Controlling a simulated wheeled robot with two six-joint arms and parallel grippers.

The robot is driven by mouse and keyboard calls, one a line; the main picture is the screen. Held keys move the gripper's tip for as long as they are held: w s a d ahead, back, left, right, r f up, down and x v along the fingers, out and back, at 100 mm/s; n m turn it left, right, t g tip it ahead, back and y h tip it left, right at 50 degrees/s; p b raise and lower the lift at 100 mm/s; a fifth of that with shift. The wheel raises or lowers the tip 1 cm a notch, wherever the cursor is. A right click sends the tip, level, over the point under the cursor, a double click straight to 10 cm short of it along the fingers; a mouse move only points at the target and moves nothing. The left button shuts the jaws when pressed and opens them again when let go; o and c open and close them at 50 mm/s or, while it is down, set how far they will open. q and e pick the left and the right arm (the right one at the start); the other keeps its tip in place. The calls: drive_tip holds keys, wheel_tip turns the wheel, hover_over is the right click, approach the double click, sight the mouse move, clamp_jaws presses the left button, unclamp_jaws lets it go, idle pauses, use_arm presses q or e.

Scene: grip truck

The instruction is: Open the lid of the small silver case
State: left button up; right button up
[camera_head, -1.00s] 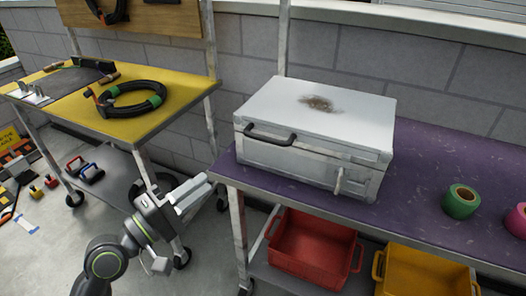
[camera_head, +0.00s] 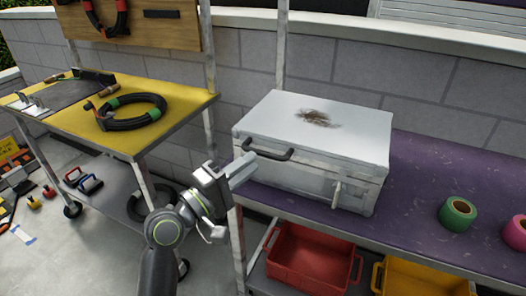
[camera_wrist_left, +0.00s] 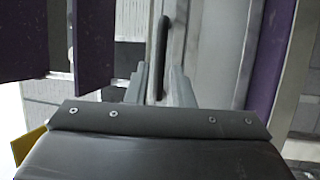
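The silver case (camera_head: 345,125) stands closed on the purple tabletop, with a brown smudge on its lid. Its black handle (camera_head: 268,150) is on the front face near the left end, and a pale latch (camera_head: 336,195) sits at the front right. My left gripper (camera_head: 238,170) is just left of and in front of the case, near the handle, and holds nothing. In the left wrist view its fingers (camera_wrist_left: 158,85) are apart, with the black handle (camera_wrist_left: 162,45) ahead between them; I cannot tell whether they touch. My right gripper is out of view.
Green tape (camera_head: 457,214) and pink tape (camera_head: 516,235) lie right of the case. Red (camera_head: 310,262) and yellow (camera_head: 425,278) bins sit below the purple tabletop (camera_head: 420,175). A yellow table (camera_head: 160,135) with a coiled hose (camera_head: 132,112) stands left.

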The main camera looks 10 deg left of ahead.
sight(263, 154)
use_arm(q)
drive_tip(key=x, duration=0.5)
clamp_jaws()
